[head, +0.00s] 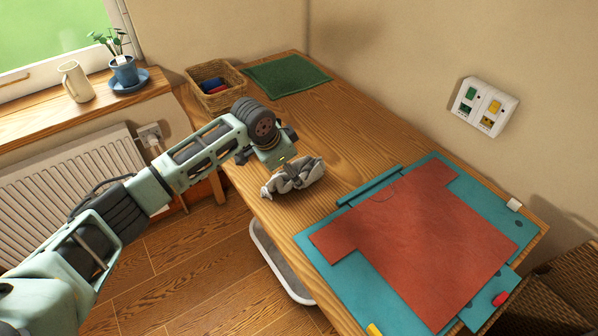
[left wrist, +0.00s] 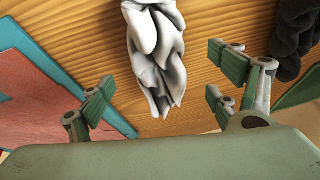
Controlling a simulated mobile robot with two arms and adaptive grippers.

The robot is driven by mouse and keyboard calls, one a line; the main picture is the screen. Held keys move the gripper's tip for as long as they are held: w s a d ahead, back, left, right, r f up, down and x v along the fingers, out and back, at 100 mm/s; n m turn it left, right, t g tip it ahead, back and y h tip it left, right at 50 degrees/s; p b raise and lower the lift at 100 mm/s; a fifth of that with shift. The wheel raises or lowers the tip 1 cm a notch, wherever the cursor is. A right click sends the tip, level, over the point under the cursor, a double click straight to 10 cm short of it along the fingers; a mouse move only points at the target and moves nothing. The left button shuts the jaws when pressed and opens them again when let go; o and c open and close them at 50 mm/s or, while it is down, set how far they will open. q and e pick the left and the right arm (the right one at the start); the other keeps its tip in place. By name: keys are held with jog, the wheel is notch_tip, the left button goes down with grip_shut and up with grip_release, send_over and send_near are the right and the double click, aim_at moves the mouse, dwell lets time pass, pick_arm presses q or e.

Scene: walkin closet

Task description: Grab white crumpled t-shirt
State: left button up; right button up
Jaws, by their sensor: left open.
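The white crumpled t-shirt (head: 298,177) lies bunched on the wooden table, near its left edge; it looks greyish in the head view. In the left wrist view the t-shirt (left wrist: 158,45) hangs into the picture from the top centre, between the green fingers. My left gripper (head: 280,162) is at the t-shirt's upper left side, pointing down at it. In the left wrist view the left gripper (left wrist: 158,103) is open, its fingers apart on both sides of the t-shirt. Whether any finger touches the cloth I cannot tell. My right gripper is not in view.
A dark crumpled item (left wrist: 292,38) lies close to the right finger. A teal board (head: 345,278) with a flat red shirt (head: 415,240) covers the table's near right. A wicker basket (head: 233,98) and green mat (head: 287,75) are at the back. A radiator (head: 75,175) stands left.

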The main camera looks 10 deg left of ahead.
pick_arm(q)
jog(key=x, duration=0.1)
jog(key=p+x, duration=0.1)
jog(key=x, duration=0.1)
jog(key=shift+s+a+f, duration=0.1)
jog(key=shift+s+f, duration=0.05)
jog(key=shift+s, duration=0.15)
jog(key=shift+x, duration=1.25)
jog(key=shift+w, duration=0.1)
jog(key=c, duration=1.3)
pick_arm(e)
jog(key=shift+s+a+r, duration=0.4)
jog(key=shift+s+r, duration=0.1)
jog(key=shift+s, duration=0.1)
